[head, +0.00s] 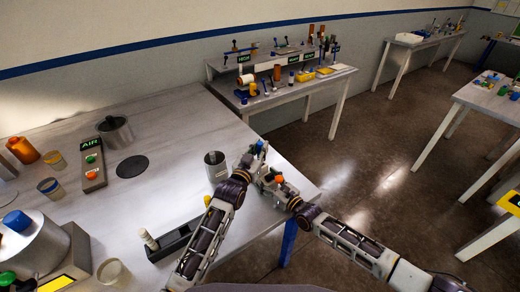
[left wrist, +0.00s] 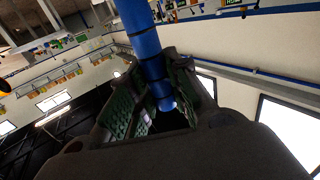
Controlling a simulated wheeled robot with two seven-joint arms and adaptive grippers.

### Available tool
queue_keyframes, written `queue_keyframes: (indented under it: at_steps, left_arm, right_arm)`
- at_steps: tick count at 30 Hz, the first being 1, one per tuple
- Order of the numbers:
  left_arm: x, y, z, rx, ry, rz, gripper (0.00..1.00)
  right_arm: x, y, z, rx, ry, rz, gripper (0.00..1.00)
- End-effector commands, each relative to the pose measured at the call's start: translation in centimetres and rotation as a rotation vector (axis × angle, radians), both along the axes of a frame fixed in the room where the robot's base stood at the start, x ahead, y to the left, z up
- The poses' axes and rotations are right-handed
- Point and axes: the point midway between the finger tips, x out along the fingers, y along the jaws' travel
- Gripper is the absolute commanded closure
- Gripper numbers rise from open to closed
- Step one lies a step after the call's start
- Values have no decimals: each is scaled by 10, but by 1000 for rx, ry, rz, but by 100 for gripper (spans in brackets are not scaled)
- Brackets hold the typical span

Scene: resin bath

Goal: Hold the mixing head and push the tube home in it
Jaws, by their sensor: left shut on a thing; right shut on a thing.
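My left gripper (head: 257,156) is the higher one, above the right corner of the near table. In the left wrist view its green-padded fingers (left wrist: 160,100) are shut on the blue tube (left wrist: 148,45), which has dark bands and runs up out of the picture. My right gripper (head: 283,194) comes in from the right, just below the left one. It is shut on the small grey mixing head (head: 270,181), which has an orange part on top. The grippers overlap closely, so I cannot tell how far the tube sits in the head.
On the near table (head: 180,105) stand a grey cup (head: 215,165), a dark tray (head: 178,240), a lidded pot (head: 114,131) and an AIR button box (head: 92,165). A blue upright piece (head: 288,240) shows below its edge.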

Motion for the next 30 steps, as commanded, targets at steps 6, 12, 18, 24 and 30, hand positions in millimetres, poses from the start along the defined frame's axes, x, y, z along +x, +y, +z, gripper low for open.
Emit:
queue_keyframes:
  at_steps: [6,12,18,24,30]
  left_arm:
    - [0,0,-2,0,1,0,69]
    - [0,0,-2,0,1,0,60]
    - [0,0,-2,0,0,0,60]
    - [-3,1,0,0,1,0,60]
    - [-15,6,0,1,2,0,60]
  right_arm:
    - [0,0,0,1,-1,0,55]
    - [0,0,0,1,-1,0,55]
    - [0,0,0,1,-1,0,55]
    - [0,0,0,1,-1,0,55]
    - [0,0,0,1,-1,0,55]
